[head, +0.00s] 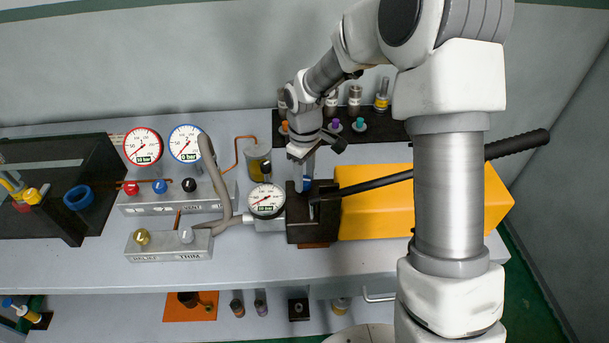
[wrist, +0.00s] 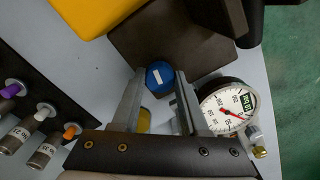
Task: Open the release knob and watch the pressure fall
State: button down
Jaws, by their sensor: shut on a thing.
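The release knob (wrist: 159,77) is a blue round knob with a white mark, on the dark block (wrist: 190,48) of the hand pump. My gripper (wrist: 162,74) has a finger on either side of the knob and is shut on it. In the head view, my gripper (head: 303,178) points down onto the block, and the blue knob (head: 308,184) shows only in part. The pump's white gauge (head: 266,201) stands just left of the block; its green label is too small to read surely. In the wrist view the gauge (wrist: 228,104) shows a red needle.
A yellow pump body (head: 375,210) and black lever (head: 460,164) lie to the right. A red-rimmed gauge (head: 143,147) and a blue-rimmed gauge (head: 186,143), seemingly at 0 bar, stand left over a valve manifold (head: 150,205). A grey hose (head: 215,175) arches beside the pump gauge.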

aim_at(305, 180)
dwell(0.4)
jog(key=shift+c, duration=2.1)
grip_release()
notch_tip(305, 180, up, 18)
jog(key=shift+f, duration=0.25)
jog(key=shift+p, duration=0.3)
jog(key=s+d+r+m+t, duration=0.1)
jog(key=s+d+r+m, duration=0.1)
jog(key=s+d+r, duration=0.3)
jog(key=s+d+r+m+t, duration=0.1)
jog(key=s+r+m+t, duration=0.15)
jog(key=s, duration=0.45)
jog(key=s+d+f+m+t, duration=0.1)
jog(key=s+d+m, duration=0.1)
jog(key=s, duration=0.4)
jog(key=s+d+m+t, duration=0.1)
jog(key=s+m, duration=0.2)
jog(key=s, duration=0.3)
jog(key=shift+d+f+m, duration=0.35)
jog(key=shift+f, duration=0.05)
